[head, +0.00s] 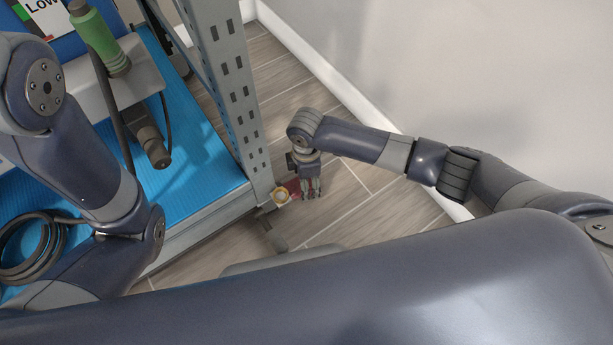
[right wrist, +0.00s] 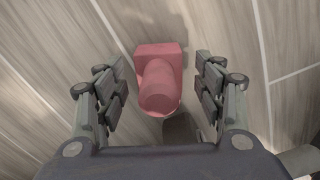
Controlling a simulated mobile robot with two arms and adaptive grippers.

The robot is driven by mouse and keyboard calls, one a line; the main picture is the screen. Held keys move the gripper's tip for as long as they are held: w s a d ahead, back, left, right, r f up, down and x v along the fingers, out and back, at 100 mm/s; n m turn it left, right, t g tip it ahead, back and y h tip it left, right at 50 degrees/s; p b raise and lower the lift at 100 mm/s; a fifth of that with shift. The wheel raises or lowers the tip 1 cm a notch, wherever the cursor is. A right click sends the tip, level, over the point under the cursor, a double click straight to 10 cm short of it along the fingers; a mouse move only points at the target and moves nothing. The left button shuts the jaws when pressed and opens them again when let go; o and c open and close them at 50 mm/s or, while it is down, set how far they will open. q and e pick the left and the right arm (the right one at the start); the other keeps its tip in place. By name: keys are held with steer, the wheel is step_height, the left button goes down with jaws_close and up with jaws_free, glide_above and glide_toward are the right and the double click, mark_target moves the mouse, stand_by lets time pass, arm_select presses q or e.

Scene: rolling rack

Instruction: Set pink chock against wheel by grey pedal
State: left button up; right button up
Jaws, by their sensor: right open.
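The pink chock (right wrist: 160,85) has a block-like base and a rounded knob. In the right wrist view it lies between the spread fingers of my right gripper (right wrist: 163,103), with visible gaps on both sides. My left gripper is out of view.
The rack's perforated grey post (head: 230,90) and blue shelf (head: 195,170) stand left of my right gripper. A dark grey bar (head: 273,232) lies low below the post. A white baseboard (head: 345,85) and wall are at the right. Wooden floor (head: 345,205) is clear right of the gripper.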

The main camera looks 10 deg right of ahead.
steer(key=shift+f+b, duration=0.5)
steer(key=shift+f, duration=0.5)
steer(key=shift+c, duration=0.3)
steer(key=c, duration=1.3)
steer(key=shift+r+n+p, duration=0.15)
steer(key=shift+n+p, duration=0.65)
steer(key=shift+n, duration=0.5)
steer(key=shift+c, duration=0.2)
steer(key=shift+n+p, duration=0.3)
steer(key=shift+n, duration=0.6)
steer(key=o, duration=1.4)
step_height(320, 180, up, 12)
steer(key=shift+f, duration=0.15)
